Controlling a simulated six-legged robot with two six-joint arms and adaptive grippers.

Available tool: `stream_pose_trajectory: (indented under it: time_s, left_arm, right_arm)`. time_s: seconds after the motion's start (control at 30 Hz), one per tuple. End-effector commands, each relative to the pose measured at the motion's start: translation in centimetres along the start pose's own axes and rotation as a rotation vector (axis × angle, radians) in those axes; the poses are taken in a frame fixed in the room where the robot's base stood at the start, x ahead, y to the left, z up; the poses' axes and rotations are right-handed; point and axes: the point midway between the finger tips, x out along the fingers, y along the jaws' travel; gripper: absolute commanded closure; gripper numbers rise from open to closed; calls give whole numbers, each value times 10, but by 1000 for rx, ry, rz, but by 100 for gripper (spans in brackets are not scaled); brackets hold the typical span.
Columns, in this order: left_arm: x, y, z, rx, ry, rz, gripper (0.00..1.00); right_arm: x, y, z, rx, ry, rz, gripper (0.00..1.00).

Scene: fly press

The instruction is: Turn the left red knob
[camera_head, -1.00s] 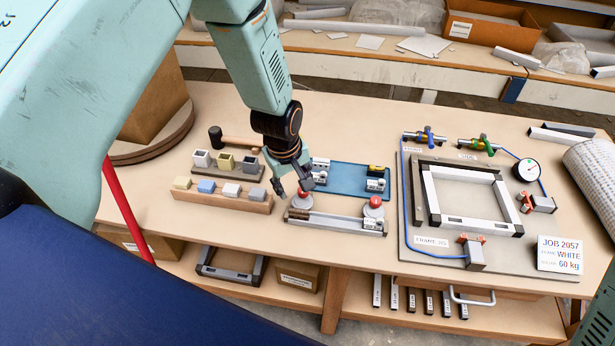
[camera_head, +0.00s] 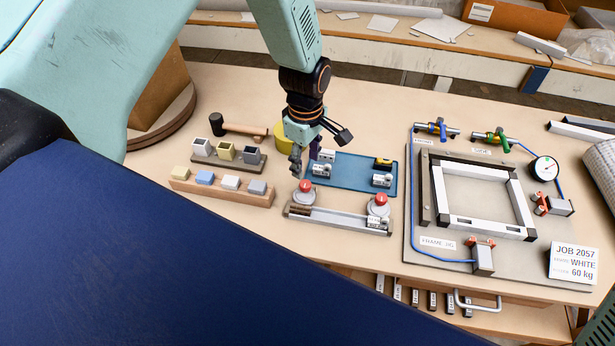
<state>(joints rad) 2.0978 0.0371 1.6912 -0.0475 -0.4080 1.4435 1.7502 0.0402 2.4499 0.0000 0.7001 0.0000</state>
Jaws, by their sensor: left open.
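The left red knob (camera_head: 305,186) sits on a round grey base at the left end of a metal bar fixture (camera_head: 338,219). A second red knob (camera_head: 381,198) sits at the fixture's right end. My left gripper (camera_head: 318,160) hangs just behind and above the left knob, its fingers spread wide and apart from the knob. One finger is at the left, above the knob, and the other sticks out to the right. The gripper holds nothing. My right gripper is not in view.
A blue tray (camera_head: 350,178) with small parts lies behind the fixture. Sample blocks (camera_head: 204,177) in a wooden holder and a mallet (camera_head: 217,124) are at left. A frame jig (camera_head: 478,205) with clamps stands at right. Bare tabletop lies in front of the fixture.

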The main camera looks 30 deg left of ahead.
Motion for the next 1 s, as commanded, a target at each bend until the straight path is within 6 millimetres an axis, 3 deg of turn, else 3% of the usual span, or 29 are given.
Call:
stream_pose_trajectory:
  time_s: [0.5,0.9,1.0]
  left_arm:
    - [69,2,0,0,0,0,49]
    - [77,4,-1,0,0,2,49]
    - [77,4,-1,0,0,2,57]
  right_arm:
    - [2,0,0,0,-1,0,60]
    - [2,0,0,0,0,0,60]
    - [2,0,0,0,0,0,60]
